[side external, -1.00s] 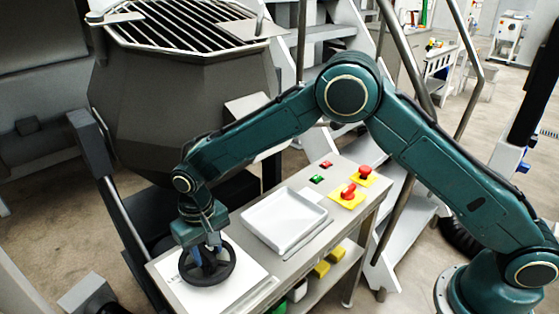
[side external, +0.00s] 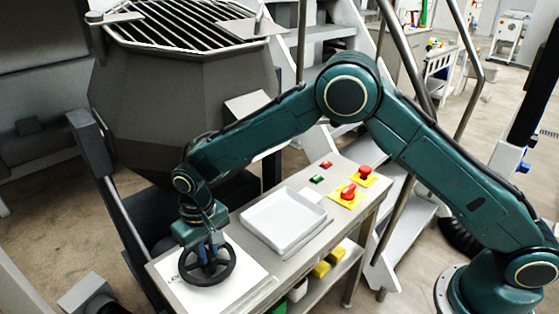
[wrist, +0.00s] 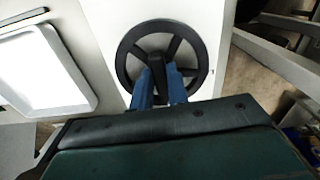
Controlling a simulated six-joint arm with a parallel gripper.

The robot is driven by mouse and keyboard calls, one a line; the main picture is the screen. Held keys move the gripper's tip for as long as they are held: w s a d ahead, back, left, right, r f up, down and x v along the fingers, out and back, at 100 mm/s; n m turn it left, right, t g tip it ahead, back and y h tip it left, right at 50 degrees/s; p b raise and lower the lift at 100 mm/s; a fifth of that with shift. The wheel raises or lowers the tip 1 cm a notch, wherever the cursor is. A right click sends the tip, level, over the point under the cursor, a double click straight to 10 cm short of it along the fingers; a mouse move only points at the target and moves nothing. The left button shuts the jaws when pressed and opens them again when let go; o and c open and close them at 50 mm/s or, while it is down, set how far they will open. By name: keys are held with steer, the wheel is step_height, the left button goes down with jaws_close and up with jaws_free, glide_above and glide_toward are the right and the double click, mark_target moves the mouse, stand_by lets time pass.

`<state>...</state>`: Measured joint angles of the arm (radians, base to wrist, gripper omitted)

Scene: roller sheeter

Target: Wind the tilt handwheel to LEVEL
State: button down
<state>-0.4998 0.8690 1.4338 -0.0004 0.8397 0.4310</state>
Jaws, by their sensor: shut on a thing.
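The black spoked handwheel (side external: 229,268) lies flat on a white plate (side external: 245,283) at the left end of the metal bench. It also shows in the wrist view (wrist: 203,58). My gripper (side external: 211,247) points down at the wheel from above. In the wrist view its two blue fingers (wrist: 159,82) are shut on a black part of the wheel, on the side nearest my wrist. The exact grip point is partly hidden by the fingers. I cannot read any LEVEL mark or pointer.
A white tray (side external: 247,220) sits on the bench beside the wheel plate. Red knobs on yellow plates (side external: 347,203) and small red and green buttons (side external: 317,179) are farther along. A large dark hopper (side external: 190,100) stands behind the bench. Yellow items (side external: 321,269) lie on the shelf below.

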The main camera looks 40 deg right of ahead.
steer(key=n, duration=0.7)
steer(key=shift+w+d, duration=0.15)
steer(key=shift+d, duration=0.15)
steer(key=n, duration=0.3)
steer(key=shift+w+d+n, duration=0.1)
steer(key=shift+w+n, duration=0.05)
steer(key=shift+n, duration=0.25)
steer(key=shift+w+n, duration=0.15)
steer(key=shift+n, duration=1.55)
steer(key=c, duration=1.4)
jaws_free()
steer(key=shift+d, duration=0.1)
steer(key=shift+o, duration=0.2)
steer(key=shift+r, duration=0.1)
step_height(320, 180, up, 14)
